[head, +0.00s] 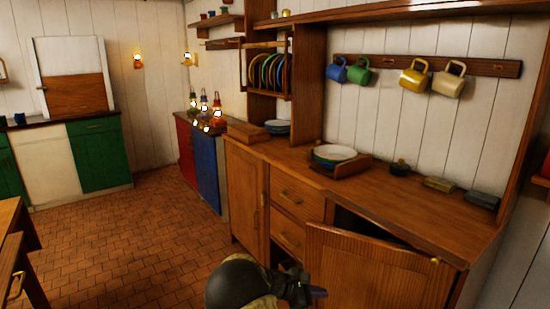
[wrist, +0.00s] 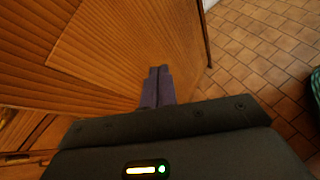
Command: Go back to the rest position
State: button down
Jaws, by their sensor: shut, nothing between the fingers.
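My gripper (head: 318,292) is at the bottom of the head view, in front of the wooden lower cabinet. Its fingers are shut and empty. They also show in the wrist view (wrist: 157,85), together, close to a wooden door panel. I cannot tell whether they touch it. The cabinet door (head: 375,270) stands ajar to the right of my gripper, with a dark gap above it. The door also fills the upper left of the wrist view (wrist: 110,50).
The wooden counter (head: 420,208) holds a tray of plates (head: 335,156) and small dark items. Mugs (head: 414,77) hang above. Lit lanterns (head: 205,108) stand farther back. A table edge (head: 14,225) is at left. The tiled floor (head: 130,245) between is clear.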

jog(key=s+d+r+m+y, duration=0.1)
jog(key=s+r+m+y, duration=0.25)
jog(key=s+m, duration=0.4)
jog(key=s+d+r+m+y, duration=0.15)
jog(key=s+m+y, duration=0.35)
jog(key=s, duration=0.6)
jog(key=s+r+m+y, duration=0.4)
jog(key=s+m, duration=0.2)
jog(key=s, duration=0.3)
notch_tip(320, 180, up, 24)
jog(key=p, duration=2.4)
jog(key=shift+w+g+p, duration=0.2)
jog(key=shift+g+p, duration=0.1)
jog(key=shift+g, duration=0.1)
jog(key=shift+a+n+h, duration=0.1)
jog(key=shift+n+h, duration=0.15)
